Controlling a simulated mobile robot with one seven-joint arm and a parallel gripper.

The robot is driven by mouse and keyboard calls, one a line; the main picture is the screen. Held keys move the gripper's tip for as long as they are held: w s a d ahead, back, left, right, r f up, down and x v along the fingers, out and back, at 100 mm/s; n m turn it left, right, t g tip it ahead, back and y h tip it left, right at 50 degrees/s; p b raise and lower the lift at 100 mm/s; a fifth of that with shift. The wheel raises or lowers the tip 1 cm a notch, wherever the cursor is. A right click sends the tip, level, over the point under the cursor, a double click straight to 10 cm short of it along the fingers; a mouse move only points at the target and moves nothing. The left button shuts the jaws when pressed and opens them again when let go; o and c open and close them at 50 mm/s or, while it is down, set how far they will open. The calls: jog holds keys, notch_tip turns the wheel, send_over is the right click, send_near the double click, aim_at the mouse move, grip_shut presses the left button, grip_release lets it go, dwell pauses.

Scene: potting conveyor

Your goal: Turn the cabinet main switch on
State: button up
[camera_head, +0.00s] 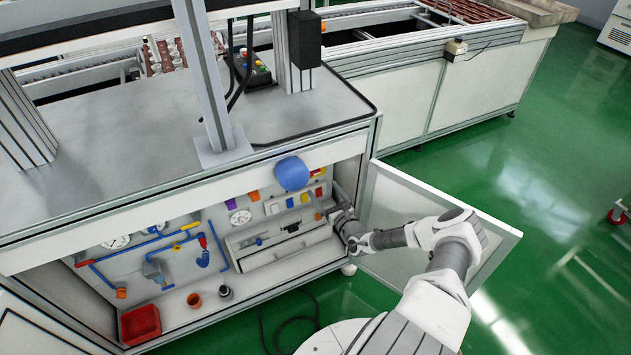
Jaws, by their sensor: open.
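The open cabinet (190,187) under the grey worktop shows a back panel with gauges, pipes and electrical parts. Small yellow and red parts (318,173) sit at the panel's upper right, with more small coloured switch-like parts (290,203) below and to their left. I cannot tell which part is the main switch or what position it is in. My gripper (326,211) is inside the cabinet's right end, close to these parts. It is open and its fingers look empty. Whether it touches any part is too small to tell, and my wrist hides some of the panel behind it.
The cabinet door (400,205) stands open to the right, beside my arm. A blue round object (292,174) is at the cabinet's top edge. A red bin (141,325) and small cups (194,300) stand at the cabinet's lower left.

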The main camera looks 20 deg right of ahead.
aim_at(313, 175)
jog(key=w+b, duration=0.1)
jog(key=w, duration=0.6)
jog(key=shift+w+a+b, duration=0.15)
jog(key=shift+b, duration=0.25)
jog(key=c, duration=1.2)
